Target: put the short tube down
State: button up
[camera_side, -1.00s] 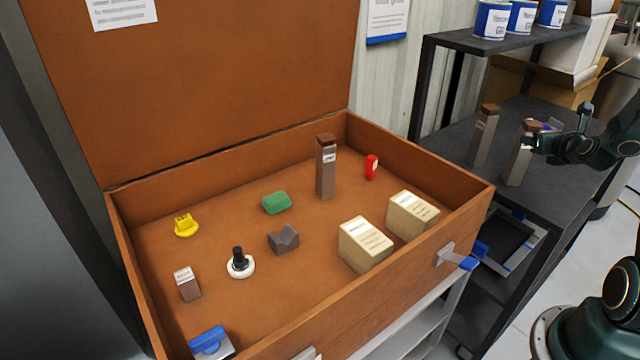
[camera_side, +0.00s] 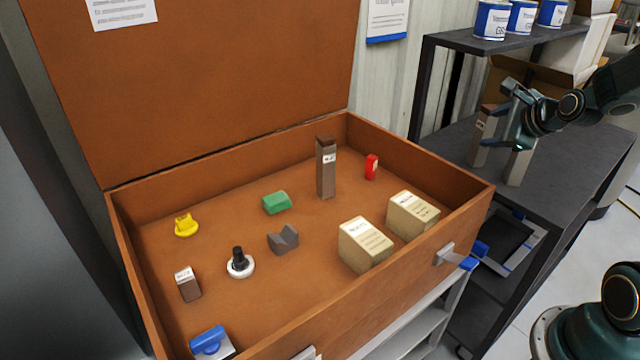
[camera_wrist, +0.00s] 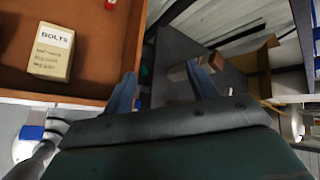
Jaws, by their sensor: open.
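Several brown square tubes with dark ends and white labels stand upright. The shortest tube (camera_side: 188,285) is inside the case at the left front. A tall tube (camera_side: 326,172) stands at the case's back. On the dark shelf, a left tube (camera_side: 478,152) and a right tube (camera_side: 516,170) stand side by side. My gripper (camera_side: 510,112) is open above and between these two, its fingers hiding the right tube's top.
The open orange-brown case (camera_side: 230,310) also holds a yellow piece (camera_side: 186,225), a green block (camera_side: 276,202), a grey notched block (camera_side: 283,240), a black-and-white knob (camera_side: 240,263), a red piece (camera_side: 371,166) and two cartons (camera_side: 365,250). The shelf's right side (camera_side: 570,165) is clear.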

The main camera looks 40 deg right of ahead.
jog(key=s+a+r+n+g+y, duration=0.1)
jog(key=s+a+r+n+y, duration=0.3)
jog(key=a+n, duration=0.65)
jog(key=s+a+r+n+g, duration=0.2)
jog(key=s+a+n, duration=0.3)
jog(key=a+n, duration=0.5)
jog(key=s+a+n+g, duration=0.1)
jog(key=s+a+n, duration=0.1)
jog(key=s+n, duration=0.6)
jog(key=shift+s+r+n, duration=0.15)
jog(key=shift+n, duration=0.2)
